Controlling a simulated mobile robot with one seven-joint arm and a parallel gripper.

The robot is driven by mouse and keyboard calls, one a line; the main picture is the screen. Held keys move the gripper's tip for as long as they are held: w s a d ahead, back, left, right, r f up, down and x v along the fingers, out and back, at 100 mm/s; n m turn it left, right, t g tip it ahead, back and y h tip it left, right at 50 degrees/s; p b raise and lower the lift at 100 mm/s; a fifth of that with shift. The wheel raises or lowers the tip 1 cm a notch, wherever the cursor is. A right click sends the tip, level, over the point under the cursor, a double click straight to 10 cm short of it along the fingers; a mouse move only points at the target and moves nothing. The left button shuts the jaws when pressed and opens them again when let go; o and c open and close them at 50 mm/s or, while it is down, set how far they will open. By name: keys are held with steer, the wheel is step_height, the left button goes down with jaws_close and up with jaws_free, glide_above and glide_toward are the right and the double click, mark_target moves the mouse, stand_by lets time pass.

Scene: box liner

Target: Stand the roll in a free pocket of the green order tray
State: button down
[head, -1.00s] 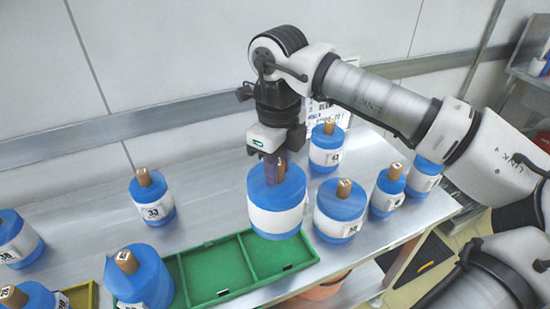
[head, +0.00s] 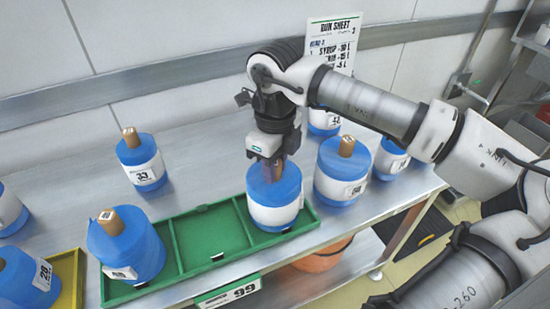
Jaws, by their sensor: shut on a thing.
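My gripper (head: 272,168) points down and is shut on the core of a blue roll (head: 275,198) with a white label band. The held roll is upright at the right pocket of the green order tray (head: 212,263), and its lower edge appears within the pocket's walls. I cannot tell whether it touches the pocket floor. The tray's middle pocket (head: 212,235) is empty. Another blue roll (head: 126,245) with a brown core stands in the left pocket.
A yellow tray (head: 72,275) with a blue roll (head: 25,280) is at the lower left. Roll 33 (head: 141,162) stands behind the green tray. Another roll (head: 341,172) stands close right of the held one, with others beyond. A run sheet (head: 335,48) is at the back.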

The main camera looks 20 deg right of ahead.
steer(key=shift+r, duration=0.2)
steer(key=shift+f, duration=0.2)
steer(key=c, duration=1.1)
jaws_free()
step_height(320, 180, up, 12)
steer(key=b, duration=0.1)
steer(key=shift+r, duration=0.15)
steer(key=shift+s, duration=0.1)
